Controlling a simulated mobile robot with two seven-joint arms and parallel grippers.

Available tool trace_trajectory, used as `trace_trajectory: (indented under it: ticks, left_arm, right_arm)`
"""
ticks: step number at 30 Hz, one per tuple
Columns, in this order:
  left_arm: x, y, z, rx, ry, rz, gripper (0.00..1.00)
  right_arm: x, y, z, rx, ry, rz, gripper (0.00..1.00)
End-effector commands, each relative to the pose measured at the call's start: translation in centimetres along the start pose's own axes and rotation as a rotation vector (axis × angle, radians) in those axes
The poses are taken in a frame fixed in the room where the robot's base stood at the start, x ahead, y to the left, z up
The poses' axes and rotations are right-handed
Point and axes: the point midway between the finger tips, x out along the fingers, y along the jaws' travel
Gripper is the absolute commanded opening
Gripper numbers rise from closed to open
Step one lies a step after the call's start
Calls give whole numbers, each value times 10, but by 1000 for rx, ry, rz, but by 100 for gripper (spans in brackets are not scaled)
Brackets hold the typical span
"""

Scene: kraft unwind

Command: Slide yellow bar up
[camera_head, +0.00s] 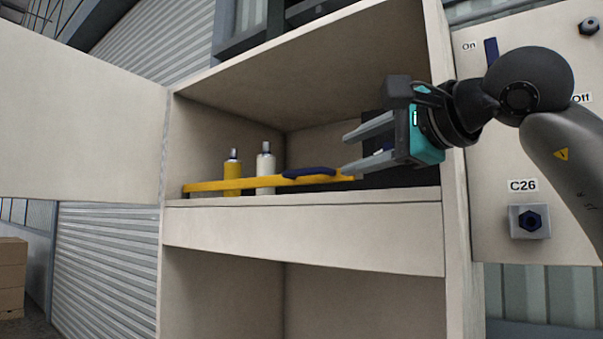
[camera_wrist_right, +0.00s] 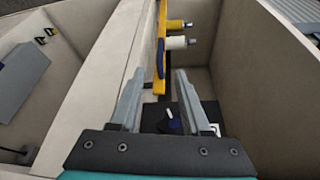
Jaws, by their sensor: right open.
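The yellow bar (camera_head: 258,182) lies level across the front of the cabinet's upper compartment, with a dark blue handle (camera_head: 309,172) near its right end. In the right wrist view the bar (camera_wrist_right: 162,22) runs away from my gripper, and its blue handle (camera_wrist_right: 161,58) is just beyond the fingertips. My right gripper (camera_head: 345,152) is open and empty at the bar's right end, its fingers pointing left. It also shows in the right wrist view (camera_wrist_right: 158,76). Whether a finger touches the bar cannot be told. My left gripper is not in view.
Behind the bar stand a yellow bottle (camera_head: 232,176) and a white bottle (camera_head: 265,168). A dark box with a knob (camera_wrist_right: 172,124) sits below my right gripper. The cabinet door (camera_head: 80,115) stands open at left. A panel with On/Off labels (camera_head: 500,185) is at right.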

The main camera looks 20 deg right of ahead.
Motion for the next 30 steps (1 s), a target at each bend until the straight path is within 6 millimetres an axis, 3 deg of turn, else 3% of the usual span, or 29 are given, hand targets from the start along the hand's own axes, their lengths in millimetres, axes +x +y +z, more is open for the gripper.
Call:
trace_trajectory:
  ticks: [5,21,30]
  left_arm:
    - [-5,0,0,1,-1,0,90]
    - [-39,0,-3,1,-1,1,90]
    - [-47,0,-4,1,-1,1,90]
  right_arm:
    - [15,-2,-2,-1,9,2,47]
    - [124,-3,-1,0,6,2,47]
    - [150,-1,-2,-1,6,0,47]
